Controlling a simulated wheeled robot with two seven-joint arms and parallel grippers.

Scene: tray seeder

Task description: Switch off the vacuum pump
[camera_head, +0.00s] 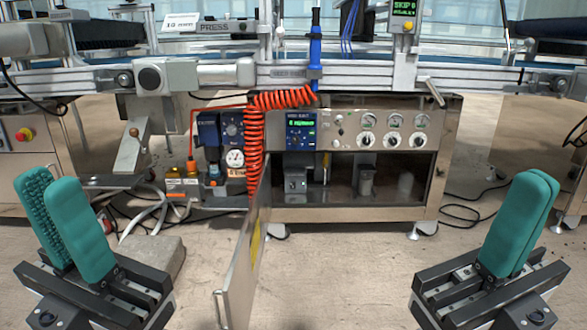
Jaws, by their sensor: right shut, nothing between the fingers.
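The machine's cabinet (340,212) stands ahead of me in the middle, with its lower compartment open. The cabinet door (243,262) is swung out towards me. My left gripper (57,183) is open and empty at the lower left, well apart from the cabinet. My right gripper (541,182) is shut and empty at the lower right, also apart from it.
A control panel (378,130) with gauges and a blue display is above the compartment. A coiled red hose (254,140) hangs at its left, beside an air regulator unit (225,145). Cables lie on the floor at both sides. Floor between my grippers is clear right of the door.

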